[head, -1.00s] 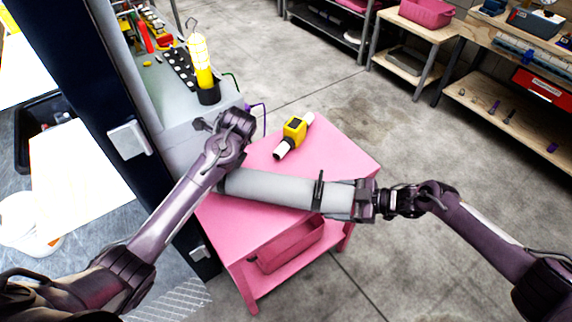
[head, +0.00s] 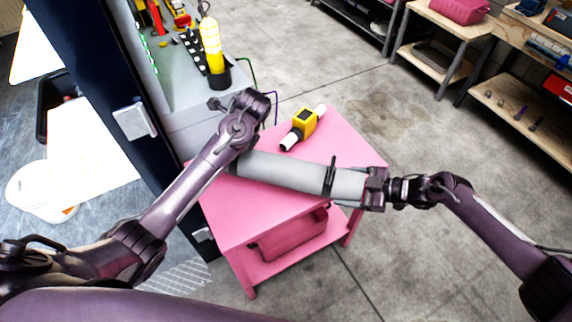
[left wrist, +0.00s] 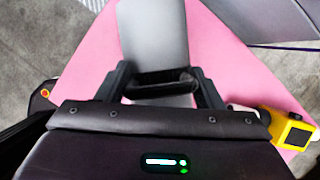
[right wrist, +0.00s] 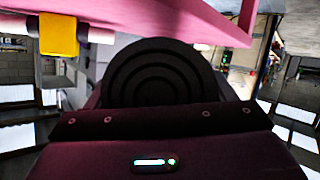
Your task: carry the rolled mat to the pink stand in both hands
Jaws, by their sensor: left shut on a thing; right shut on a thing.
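The rolled mat (head: 285,172) is a long grey cylinder lying crosswise over the top of the pink stand (head: 240,222). I cannot tell whether it touches the top. My right gripper (head: 350,186) is shut on its right end. The mat's ringed dark end face (right wrist: 155,78) fills the middle of the right wrist view. My left gripper (left wrist: 165,85) is shut on the left end, with the grey roll (left wrist: 153,35) running away between its fingers. In the head view my left arm hides that grip.
A yellow and white device (head: 303,128) lies on the stand top behind the mat. A pink bin (head: 290,235) sits on the stand's lower shelf. A grey bench with a yellow lamp (head: 211,48) and tools adjoins at the left. Floor is clear at the right.

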